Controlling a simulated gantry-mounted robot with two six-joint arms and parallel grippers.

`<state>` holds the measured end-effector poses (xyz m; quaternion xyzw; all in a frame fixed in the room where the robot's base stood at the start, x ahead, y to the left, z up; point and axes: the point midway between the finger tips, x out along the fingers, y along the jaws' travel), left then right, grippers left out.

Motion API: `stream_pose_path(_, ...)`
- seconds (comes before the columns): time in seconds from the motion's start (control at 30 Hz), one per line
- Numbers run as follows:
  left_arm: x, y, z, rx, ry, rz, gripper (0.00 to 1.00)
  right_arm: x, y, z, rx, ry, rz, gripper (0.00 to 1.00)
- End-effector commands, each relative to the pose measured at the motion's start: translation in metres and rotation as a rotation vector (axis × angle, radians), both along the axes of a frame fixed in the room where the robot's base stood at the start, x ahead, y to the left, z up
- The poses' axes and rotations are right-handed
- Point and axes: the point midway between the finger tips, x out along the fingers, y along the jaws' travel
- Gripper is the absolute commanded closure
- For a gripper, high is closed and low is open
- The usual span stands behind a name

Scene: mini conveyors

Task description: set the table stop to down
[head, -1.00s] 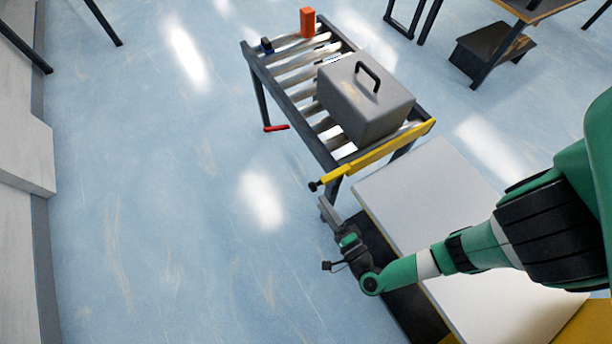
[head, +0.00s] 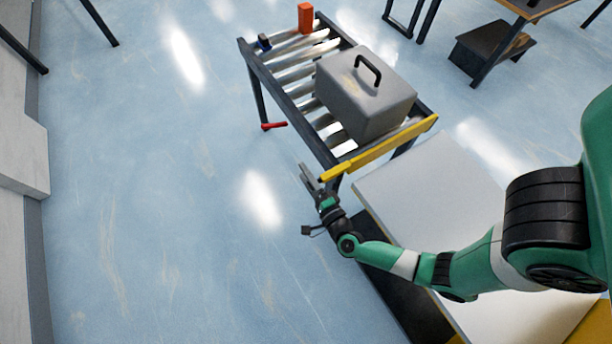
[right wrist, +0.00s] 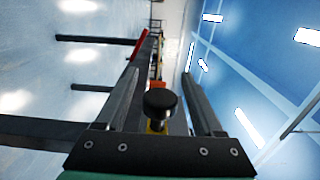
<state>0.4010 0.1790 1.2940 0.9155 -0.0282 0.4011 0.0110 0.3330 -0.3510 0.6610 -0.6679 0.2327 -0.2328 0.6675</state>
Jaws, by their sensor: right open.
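The table stop is a yellow bar (head: 385,148) across the near end of the roller conveyor (head: 291,92), and it stands raised above the rollers. Its black knob (right wrist: 160,103) shows in the right wrist view, between the two fingers of my right gripper (right wrist: 160,74). The fingers are apart, with visible gaps on both sides of the knob. In the head view my right gripper (head: 308,174) is at the bar's left end and hides the knob. My left gripper is not in view.
A grey case (head: 364,98) with a black handle rests on the rollers near the bar. An orange block (head: 305,18) and a small blue item (head: 264,42) are at the far end. A red lever (head: 274,126) sticks out left. A pale tabletop (head: 430,190) lies in front.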

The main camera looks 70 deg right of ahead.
Motion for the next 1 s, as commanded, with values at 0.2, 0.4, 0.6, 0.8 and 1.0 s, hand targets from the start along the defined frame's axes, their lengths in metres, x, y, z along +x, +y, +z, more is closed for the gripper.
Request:
stream_pose_path(0.2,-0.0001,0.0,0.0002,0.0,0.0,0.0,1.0,-0.0002,0.0003,0.0001,0.0,0.0,0.0,0.54)
stream_pose_path(0.4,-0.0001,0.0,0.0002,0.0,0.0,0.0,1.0,-0.0003,0.0004,0.0,0.0,0.0,0.0,0.9)
stream_pose_path(0.6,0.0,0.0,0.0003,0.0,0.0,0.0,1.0,-0.0003,0.0004,0.0001,0.0,0.0,0.0,1.0)
stream_pose_path(0.8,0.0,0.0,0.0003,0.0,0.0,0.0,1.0,-0.0003,0.0004,0.0001,0.0,0.0,0.0,1.0)
stream_pose_path(1.0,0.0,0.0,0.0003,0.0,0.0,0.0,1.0,-0.0003,0.0004,0.0002,0.0,0.0,0.0,1.0)
